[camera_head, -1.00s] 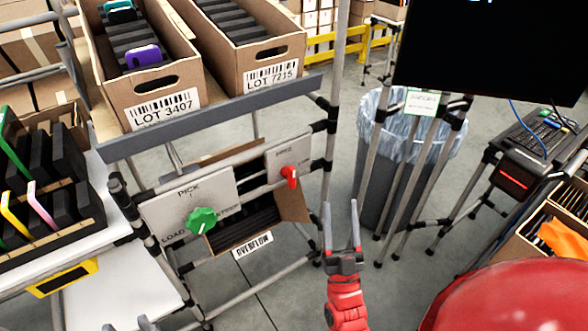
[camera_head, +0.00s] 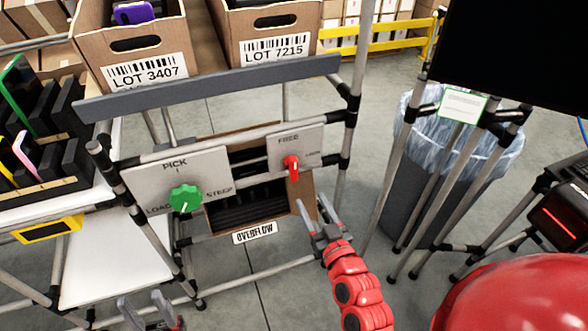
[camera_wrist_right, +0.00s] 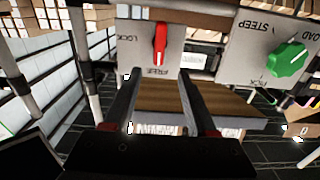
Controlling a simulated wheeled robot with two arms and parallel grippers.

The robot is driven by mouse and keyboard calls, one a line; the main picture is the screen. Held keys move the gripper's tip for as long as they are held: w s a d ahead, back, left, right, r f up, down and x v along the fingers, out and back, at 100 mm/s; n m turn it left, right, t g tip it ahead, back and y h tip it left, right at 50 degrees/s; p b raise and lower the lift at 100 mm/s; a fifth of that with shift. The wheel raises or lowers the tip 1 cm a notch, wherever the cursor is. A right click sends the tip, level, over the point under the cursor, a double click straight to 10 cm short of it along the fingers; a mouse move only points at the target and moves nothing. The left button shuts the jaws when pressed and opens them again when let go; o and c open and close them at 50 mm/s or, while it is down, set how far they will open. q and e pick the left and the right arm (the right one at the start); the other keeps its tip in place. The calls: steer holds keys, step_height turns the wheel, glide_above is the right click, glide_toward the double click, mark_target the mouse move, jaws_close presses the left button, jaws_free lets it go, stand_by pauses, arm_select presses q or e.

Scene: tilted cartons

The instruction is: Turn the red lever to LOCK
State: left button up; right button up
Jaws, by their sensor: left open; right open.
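The red lever (camera_head: 292,168) sits on a pale panel (camera_head: 311,149) marked FREE above it and a smaller word, probably LOCK, to its right. In the right wrist view the lever (camera_wrist_right: 160,44) appears upside down, in line with FREE, with LOCK at the left. My right gripper (camera_head: 313,201) is open and empty, below and slightly right of the lever, apart from it. In the wrist view its fingers (camera_wrist_right: 159,76) point towards the panel, with the lever beyond the gap between them. My left gripper (camera_head: 140,297) is open at the bottom edge, far from the lever.
A green knob (camera_head: 185,198) on a PICK panel is left of the lever. An OVERFLOW carton (camera_head: 301,193) sits tilted below the lever panel. A grey rail (camera_head: 215,87) runs above, under the LOT cartons. Frame posts and a lined bin (camera_head: 405,190) stand at the right.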

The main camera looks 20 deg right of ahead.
mark_target(295, 169)
steer(key=w+p, duration=0.1)
steer(key=w, duration=1.3)
steer(key=shift+a+r+p, duration=0.1)
steer(key=shift+a+p, duration=0.05)
steer(key=shift+p, duration=0.25)
jaws_close()
